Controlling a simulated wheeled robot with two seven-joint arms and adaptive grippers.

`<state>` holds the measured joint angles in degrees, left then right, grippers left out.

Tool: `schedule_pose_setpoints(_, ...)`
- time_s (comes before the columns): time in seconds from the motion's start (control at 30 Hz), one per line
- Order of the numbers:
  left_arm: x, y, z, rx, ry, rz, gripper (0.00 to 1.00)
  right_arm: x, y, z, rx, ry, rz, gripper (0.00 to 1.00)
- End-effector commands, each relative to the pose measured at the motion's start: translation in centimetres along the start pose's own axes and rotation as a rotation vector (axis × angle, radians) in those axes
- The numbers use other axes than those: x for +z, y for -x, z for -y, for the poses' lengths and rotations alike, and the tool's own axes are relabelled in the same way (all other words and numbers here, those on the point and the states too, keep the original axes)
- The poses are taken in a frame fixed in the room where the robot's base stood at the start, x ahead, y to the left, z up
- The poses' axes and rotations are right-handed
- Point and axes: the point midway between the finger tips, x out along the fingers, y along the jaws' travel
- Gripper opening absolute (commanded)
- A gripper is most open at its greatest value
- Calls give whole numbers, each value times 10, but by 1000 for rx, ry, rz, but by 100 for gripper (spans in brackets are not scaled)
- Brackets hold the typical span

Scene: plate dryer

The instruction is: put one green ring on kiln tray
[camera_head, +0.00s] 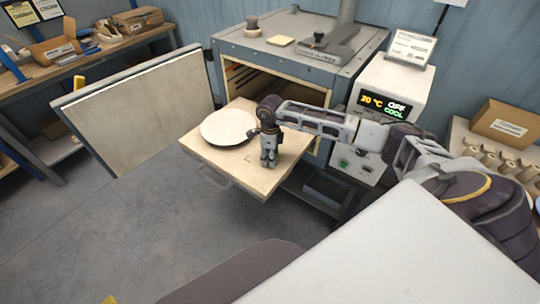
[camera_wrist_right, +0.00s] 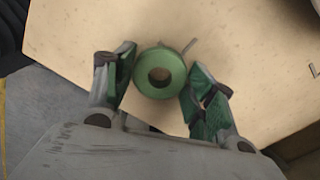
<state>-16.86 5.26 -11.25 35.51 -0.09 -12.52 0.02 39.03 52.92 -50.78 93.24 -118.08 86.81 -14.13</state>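The kiln tray (camera_head: 211,157) is a light, flat board standing out from the kiln's open mouth; its bare surface (camera_wrist_right: 255,45) fills much of the right wrist view. A green ring (camera_wrist_right: 160,74) with a round hole lies face-on between the green pads of my right gripper (camera_wrist_right: 161,84). Both pads appear to touch its sides. In the head view my right gripper (camera_head: 268,163) points down close above the tray's right part, and the ring cannot be made out there. I cannot tell whether the ring touches the tray. My left gripper is out of view.
A white plate (camera_head: 227,126) lies on the tray, just left of my right gripper. The kiln (camera_head: 285,65) stands behind, its door (camera_head: 140,110) swung open at left. A control box (camera_head: 393,95) stands right of it. A side table holds a cardboard box (camera_head: 503,125).

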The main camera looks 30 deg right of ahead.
Motion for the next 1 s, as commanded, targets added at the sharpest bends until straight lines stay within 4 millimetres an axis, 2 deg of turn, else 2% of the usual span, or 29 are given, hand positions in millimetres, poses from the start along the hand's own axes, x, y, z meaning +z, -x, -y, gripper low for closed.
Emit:
schedule_pose_setpoints(0.03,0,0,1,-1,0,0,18,0,0,0,0,0,0,66)
schedule_pose_setpoints(0.1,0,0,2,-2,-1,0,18,0,1,0,0,0,0,73)
schedule_pose_setpoints(0.63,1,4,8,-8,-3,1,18,0,4,0,0,0,0,73)
schedule_pose_setpoints(0.87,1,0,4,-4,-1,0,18,0,28,1,-3,0,1,73)
schedule_pose_setpoints(1.0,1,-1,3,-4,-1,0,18,1,49,1,-3,1,3,73)
